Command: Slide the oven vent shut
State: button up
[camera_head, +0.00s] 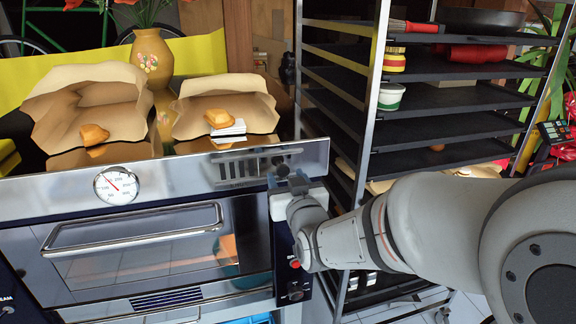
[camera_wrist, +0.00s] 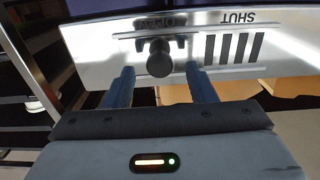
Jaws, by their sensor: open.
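The oven vent (camera_head: 236,170) is a slotted plate on the oven's steel front, right of the dial. Its dark slots (camera_wrist: 235,47) and the upside-down words OPEN and SHUT show in the wrist view. The round black vent knob (camera_wrist: 159,58) stands at the OPEN end; it also shows in the head view (camera_head: 281,164). My gripper (camera_wrist: 160,74) is open, its two blue fingers at either side of the knob with gaps between. It also shows in the head view (camera_head: 287,181), just below the knob. I cannot tell how far the fingertips reach past the knob.
The oven door (camera_head: 145,250) with its bar handle is below. Paper bags (camera_head: 90,105) with bread and a yellow vase (camera_head: 152,58) stand on the oven top. A black tray rack (camera_head: 440,130) stands close at the right, behind my arm.

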jog(key=shift+x, duration=0.8)
grip_shut()
